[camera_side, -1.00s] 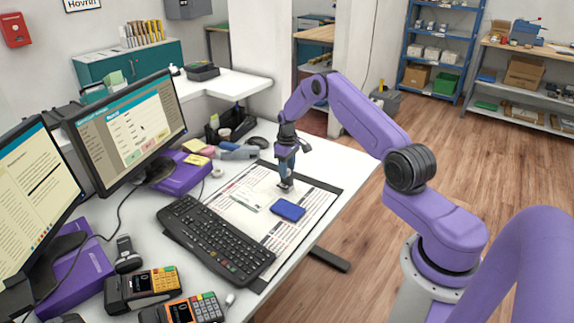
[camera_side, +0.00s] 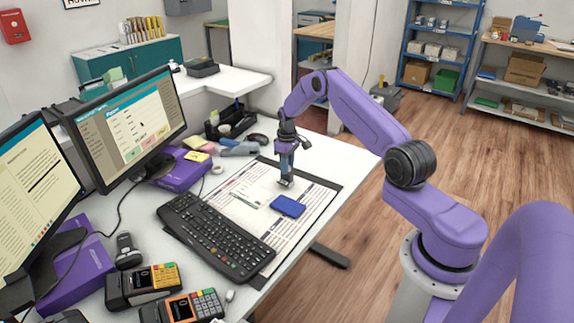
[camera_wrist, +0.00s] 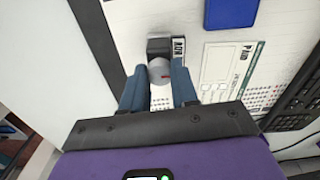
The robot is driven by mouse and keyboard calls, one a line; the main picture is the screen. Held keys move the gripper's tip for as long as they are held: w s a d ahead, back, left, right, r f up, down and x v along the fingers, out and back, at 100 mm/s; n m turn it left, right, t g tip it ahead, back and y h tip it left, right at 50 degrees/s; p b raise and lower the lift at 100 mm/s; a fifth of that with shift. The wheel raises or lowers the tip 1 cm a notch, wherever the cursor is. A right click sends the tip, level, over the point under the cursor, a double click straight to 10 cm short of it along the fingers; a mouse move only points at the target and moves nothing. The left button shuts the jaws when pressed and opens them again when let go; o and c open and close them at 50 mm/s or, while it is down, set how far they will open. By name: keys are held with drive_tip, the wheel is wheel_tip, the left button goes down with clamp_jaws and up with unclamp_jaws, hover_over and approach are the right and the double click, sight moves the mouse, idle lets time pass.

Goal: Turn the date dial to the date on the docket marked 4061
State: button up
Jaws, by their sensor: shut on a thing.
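My gripper (camera_side: 287,178) points down over the mat on the desk. In the wrist view my gripper (camera_wrist: 160,85) has its two blue fingers on either side of a round grey dial (camera_wrist: 159,70) with a red mark, and is shut on it. The dial belongs to a small black date stamp (camera_wrist: 165,46) with a white label. A docket (camera_wrist: 229,70) lies flat to the right of the fingers in the wrist view. It also shows in the side view (camera_side: 246,196), left of my gripper. Its number and date are too small to read.
A blue pad (camera_side: 288,206) lies on the desk mat (camera_side: 318,190) close to my gripper. A black keyboard (camera_side: 215,236) lies in front of the monitors. Card terminals (camera_side: 140,286) stand at the near left. The mat's right side is clear.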

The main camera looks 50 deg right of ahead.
drive_tip(key=m, duration=1.2)
idle(0.4)
drive_tip(key=o, duration=0.7)
drive_tip(key=shift+o, duration=0.2)
